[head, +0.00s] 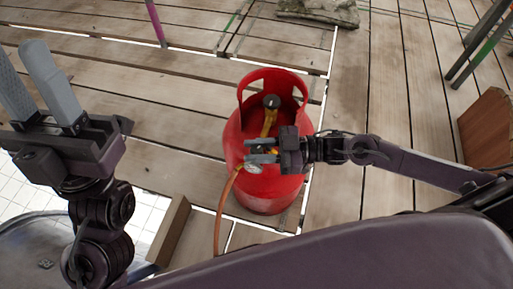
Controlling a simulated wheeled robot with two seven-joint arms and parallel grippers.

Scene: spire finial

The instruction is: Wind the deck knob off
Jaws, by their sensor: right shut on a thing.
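A red gas cylinder (275,195) with a cut-out collar stands upright on the deck. A dark round cap (271,101) tops its yellow valve stem (268,122) inside the collar. A small round gauge (254,168) sits below the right gripper's fingers. My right gripper (262,151) reaches in from the right, in front of the cylinder, its fingers pointing left. It is shut on a small part there, likely the deck knob, mostly hidden between the fingers. My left gripper (32,90) is raised at the far left, fingers apart and empty, away from the cylinder.
An orange hose (225,208) runs down from the gauge to the deck. A wooden block (488,130) stands at the right edge. Thin posts (483,50) show at top right and a pink one (155,22) at top left. The planks behind the cylinder are clear.

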